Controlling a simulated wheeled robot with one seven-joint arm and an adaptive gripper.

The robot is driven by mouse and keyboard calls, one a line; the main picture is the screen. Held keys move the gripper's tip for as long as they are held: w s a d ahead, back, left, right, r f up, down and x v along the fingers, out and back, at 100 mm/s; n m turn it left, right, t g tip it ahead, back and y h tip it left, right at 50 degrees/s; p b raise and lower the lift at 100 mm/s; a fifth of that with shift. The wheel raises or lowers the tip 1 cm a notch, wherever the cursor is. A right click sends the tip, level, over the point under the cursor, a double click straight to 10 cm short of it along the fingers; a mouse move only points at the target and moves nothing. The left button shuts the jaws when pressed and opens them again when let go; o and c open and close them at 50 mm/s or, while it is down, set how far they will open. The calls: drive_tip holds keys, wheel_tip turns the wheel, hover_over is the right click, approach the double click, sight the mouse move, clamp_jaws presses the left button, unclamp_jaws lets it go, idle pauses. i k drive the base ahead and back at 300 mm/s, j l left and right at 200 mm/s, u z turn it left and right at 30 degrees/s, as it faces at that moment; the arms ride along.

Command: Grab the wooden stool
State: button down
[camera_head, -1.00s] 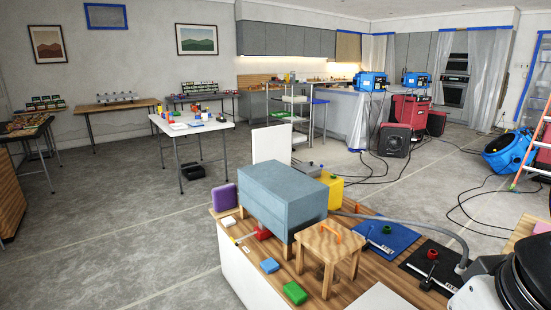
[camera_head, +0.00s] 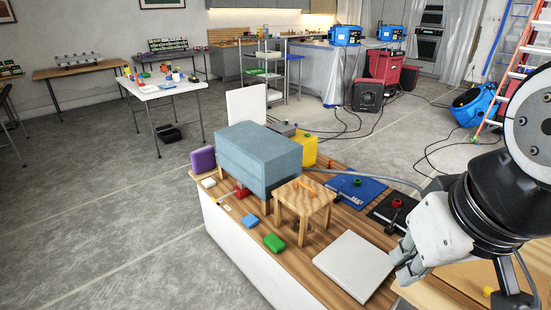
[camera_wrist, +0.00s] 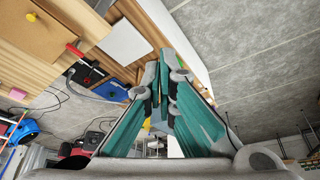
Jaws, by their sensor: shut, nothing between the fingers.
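The wooden stool (camera_head: 304,197) stands upright on the wooden worktop (camera_head: 345,222), right of the blue-grey box. An orange piece lies on its seat. My gripper (camera_head: 404,270) is at the right, above the worktop's right part and beyond the white panel from the stool, apart from it. In the wrist view my gripper (camera_wrist: 158,68) has its teal-padded fingers closed together at the tips with nothing between them. I cannot make out the stool in the wrist view; the fingers cover much of the middle.
A blue-grey box (camera_head: 258,160) stands close left of the stool. A white panel (camera_head: 354,265) lies flat between stool and gripper.

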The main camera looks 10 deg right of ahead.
sight(304, 195)
drive_tip(key=i+j+z, duration=0.15)
drive_tip(key=z, duration=0.25)
drive_tip(key=i+j+z, duration=0.15)
drive_tip(key=j+z, duration=0.25)
drive_tip(key=i+j+z, duration=0.1)
drive_tip(key=j, duration=0.4)
drive_tip(key=i+j+z, duration=0.15)
drive_tip(key=j, duration=0.4)
drive_tip(key=i+j+z, duration=0.1)
drive_tip(key=j, duration=0.4)
drive_tip(key=i+j+z, duration=0.1)
drive_tip(key=j, duration=0.45)
drive_tip(key=i+j, duration=0.1)
drive_tip(key=j, duration=0.8)
drive_tip(key=i+j, duration=0.15)
drive_tip(key=j, duration=0.3)
drive_tip(key=i+j, duration=0.1)
drive_tip(key=j, duration=0.35)
